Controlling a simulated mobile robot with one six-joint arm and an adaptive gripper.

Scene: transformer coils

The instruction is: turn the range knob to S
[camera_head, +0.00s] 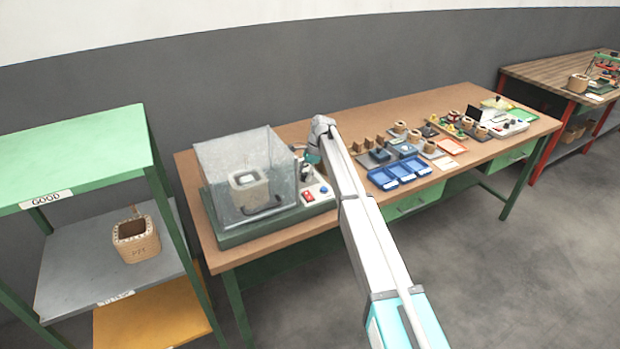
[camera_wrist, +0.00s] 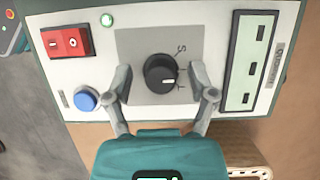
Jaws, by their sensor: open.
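The range knob (camera_wrist: 160,74) is a round black knob with a white pointer line, on a grey plate (camera_wrist: 135,45) of the control panel in the wrist view. The letters S and T are printed beside it; the pointer line lies toward the T side. My gripper (camera_wrist: 165,84) is open, with one finger on each side of the knob and gaps between them and it. In the head view my gripper is mostly hidden by my arm near the control panel (camera_head: 318,190).
The panel also carries a red rocker switch (camera_wrist: 65,42), a blue button (camera_wrist: 86,98), a green lamp (camera_wrist: 106,19) and a slotted strip (camera_wrist: 252,60). A clear enclosure (camera_head: 235,180) stands left of the panel. Blue trays (camera_head: 400,174) lie to the right on the bench.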

